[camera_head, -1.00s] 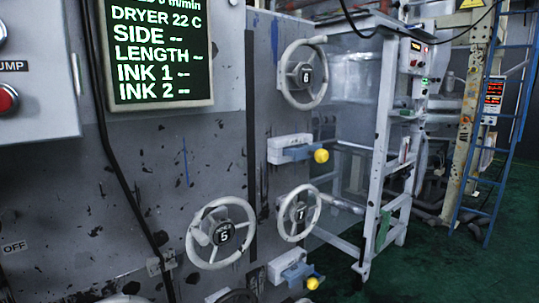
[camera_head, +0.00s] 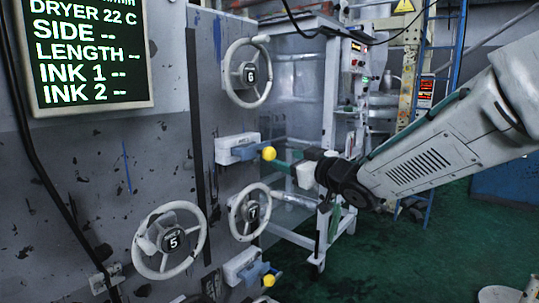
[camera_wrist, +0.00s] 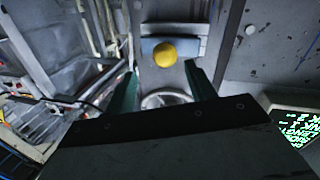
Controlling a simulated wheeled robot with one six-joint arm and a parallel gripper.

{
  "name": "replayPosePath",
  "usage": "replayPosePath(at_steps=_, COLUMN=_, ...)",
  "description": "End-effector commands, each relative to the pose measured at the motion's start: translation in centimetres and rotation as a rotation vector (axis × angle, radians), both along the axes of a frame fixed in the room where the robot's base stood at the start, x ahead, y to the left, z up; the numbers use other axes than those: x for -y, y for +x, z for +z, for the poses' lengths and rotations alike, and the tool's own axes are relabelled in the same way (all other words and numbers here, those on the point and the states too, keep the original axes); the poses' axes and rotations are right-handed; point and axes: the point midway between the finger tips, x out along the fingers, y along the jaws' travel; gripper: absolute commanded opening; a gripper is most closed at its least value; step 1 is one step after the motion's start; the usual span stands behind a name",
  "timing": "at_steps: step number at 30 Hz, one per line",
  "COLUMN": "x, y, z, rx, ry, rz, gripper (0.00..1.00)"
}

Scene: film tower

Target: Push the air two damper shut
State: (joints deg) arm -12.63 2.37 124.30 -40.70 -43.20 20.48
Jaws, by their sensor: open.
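Two dampers stick out of the grey machine wall, each a white housing with a blue slide and a yellow knob. The upper damper (camera_head: 237,149) is between wheels 6 and 7, and its yellow knob (camera_head: 269,153) points out to the right. The lower damper (camera_head: 243,267) is below wheel 7, near the bottom edge. Their labels are too small to read. My gripper (camera_head: 283,165) is open and empty, its green fingers close to the upper knob. In the wrist view a yellow knob (camera_wrist: 165,53) shows just beyond and between the spread fingertips (camera_wrist: 161,70).
Handwheels 6 (camera_head: 248,72), 7 (camera_head: 250,212) and 5 (camera_head: 169,240) stand out from the wall around the dampers. A display board (camera_head: 85,52) hangs at upper left. A white frame (camera_head: 328,130) stands behind my gripper. Green floor (camera_head: 390,260) is open at right.

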Motion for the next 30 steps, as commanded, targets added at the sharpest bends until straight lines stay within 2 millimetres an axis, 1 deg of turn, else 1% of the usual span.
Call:
replayPosePath(at_steps=1, x=-0.5, y=0.1, z=0.0, rx=0.008, ry=0.007, rz=0.018, gripper=0.55)
replayPosePath(at_steps=5, x=-1.6, y=0.9, z=0.1, rx=0.016, ry=0.014, rz=0.034, gripper=0.55)
replayPosePath(at_steps=12, x=-4.0, y=3.8, z=0.0, rx=0.015, ry=0.013, rz=0.031, gripper=0.55)
replayPosePath(at_steps=16, x=-5.1, y=5.1, z=0.1, rx=0.015, ry=0.012, rz=0.030, gripper=0.55)
replayPosePath(at_steps=21, x=-5.7, y=5.8, z=0.1, rx=0.015, ry=0.012, rz=0.030, gripper=0.55)
replayPosePath(at_steps=28, x=-5.7, y=5.8, z=0.1, rx=0.014, ry=0.012, rz=0.029, gripper=0.55)
replayPosePath(at_steps=29, x=-5.7, y=5.8, z=0.1, rx=0.014, ry=0.012, rz=0.029, gripper=0.49)
replayPosePath(at_steps=30, x=-5.7, y=5.8, z=0.1, rx=0.014, ry=0.012, rz=0.029, gripper=0.38)
